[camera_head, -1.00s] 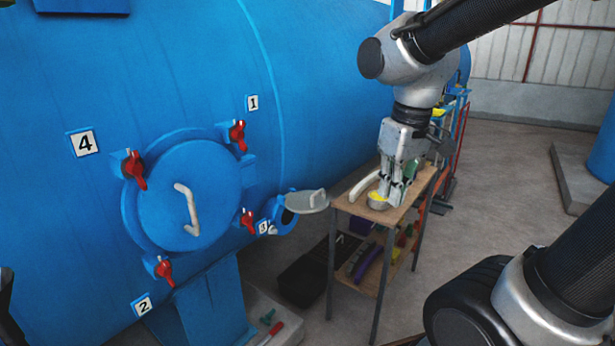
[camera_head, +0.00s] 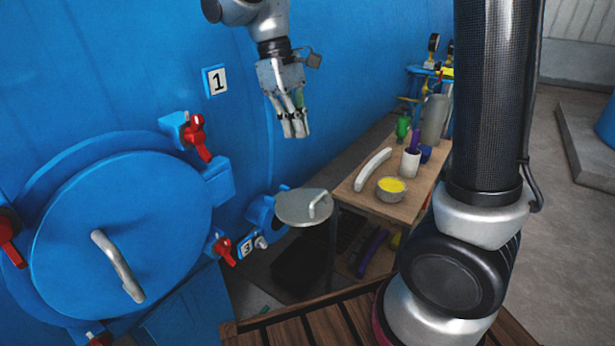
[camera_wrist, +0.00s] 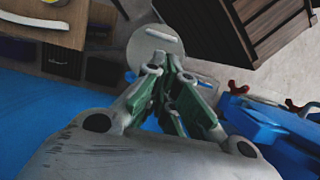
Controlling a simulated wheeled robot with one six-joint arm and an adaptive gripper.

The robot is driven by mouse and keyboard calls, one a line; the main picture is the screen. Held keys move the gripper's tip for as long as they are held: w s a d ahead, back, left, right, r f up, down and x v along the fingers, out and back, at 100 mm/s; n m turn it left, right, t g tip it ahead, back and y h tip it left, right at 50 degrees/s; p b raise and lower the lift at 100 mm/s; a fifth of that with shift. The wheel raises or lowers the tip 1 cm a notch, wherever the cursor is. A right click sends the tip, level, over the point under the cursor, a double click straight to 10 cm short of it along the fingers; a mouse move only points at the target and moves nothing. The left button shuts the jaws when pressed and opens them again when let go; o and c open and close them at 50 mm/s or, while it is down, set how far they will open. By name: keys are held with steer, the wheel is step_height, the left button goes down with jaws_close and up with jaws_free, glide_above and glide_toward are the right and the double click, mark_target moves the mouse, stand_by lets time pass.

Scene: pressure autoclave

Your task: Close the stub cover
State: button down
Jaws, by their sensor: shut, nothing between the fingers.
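The stub cover (camera_head: 304,208) is a round grey plate with a pale handle. It stands swung out, roughly level, to the right of the blue stub (camera_head: 262,213) on the autoclave wall, so the stub is uncovered. The cover also shows in the wrist view (camera_wrist: 150,50), beyond my fingertips. My gripper (camera_head: 294,134) is shut and empty. It hangs above the stub and cover, fingers down, apart from both. In the wrist view my gripper (camera_wrist: 176,75) shows its green-padded fingers close together. The stub's opening is mostly hidden.
A large blue door (camera_head: 125,230) with red clamps is at left. A wooden table (camera_head: 408,205) to the right holds a yellow-filled bowl (camera_head: 391,188), a white curved piece (camera_head: 373,168) and a white cup (camera_head: 410,163). A slatted wooden surface (camera_head: 320,328) lies in front.

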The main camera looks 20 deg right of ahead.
glide_above(303, 198)
steer(key=s, duration=0.4)
steer(key=f, duration=1.3)
steer(key=shift+w+d, duration=0.15)
steer(key=shift+d, duration=0.1)
steer(key=shift+d+f, duration=0.1)
steer(key=shift+f, duration=0.05)
